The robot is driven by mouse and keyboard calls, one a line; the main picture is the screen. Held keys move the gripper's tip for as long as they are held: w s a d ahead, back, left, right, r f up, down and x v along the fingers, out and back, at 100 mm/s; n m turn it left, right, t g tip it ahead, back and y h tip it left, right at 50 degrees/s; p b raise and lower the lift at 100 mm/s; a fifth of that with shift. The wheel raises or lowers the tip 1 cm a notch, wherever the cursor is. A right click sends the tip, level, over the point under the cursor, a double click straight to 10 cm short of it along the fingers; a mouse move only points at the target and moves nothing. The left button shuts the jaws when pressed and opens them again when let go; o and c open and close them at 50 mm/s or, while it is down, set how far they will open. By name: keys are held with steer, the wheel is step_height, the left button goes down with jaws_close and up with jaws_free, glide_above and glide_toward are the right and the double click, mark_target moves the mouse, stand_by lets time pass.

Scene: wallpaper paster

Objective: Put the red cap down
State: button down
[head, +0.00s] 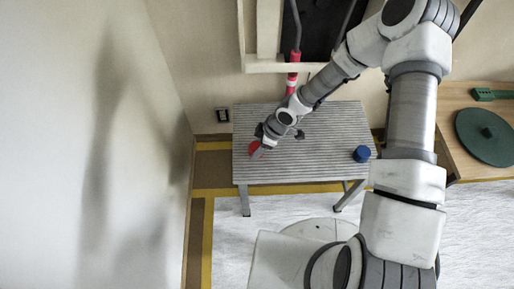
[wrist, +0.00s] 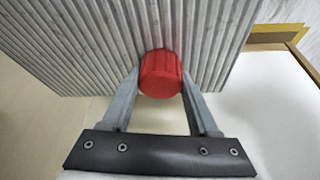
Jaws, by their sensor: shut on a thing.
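The red cap (wrist: 160,75) is a short ribbed cylinder between the two fingers of my gripper (wrist: 160,88) in the wrist view. The fingers are shut on its sides. In the head view the red cap (head: 255,148) shows at the left part of the grey ribbed table (head: 310,172), beside my gripper (head: 263,146). I cannot tell whether the cap touches the table top or is just above it. The ribbed table also fills the upper part of the wrist view (wrist: 80,50).
A blue cap (head: 362,154) stands near the table's right edge. A wooden counter (head: 456,165) at the right holds a green disc (head: 486,136) and a green handled piece (head: 490,94). A wall is close on the left. The table's middle is clear.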

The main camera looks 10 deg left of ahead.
steer(key=shift+c, duration=0.8)
jaws_free()
steer(key=shift+d+r, duration=0.15)
steer(key=shift+r, duration=0.3)
steer(key=p+v, duration=0.6)
steer(key=v, duration=0.5)
steer(key=shift+d+r, duration=0.15)
steer(key=shift+d, duration=0.05)
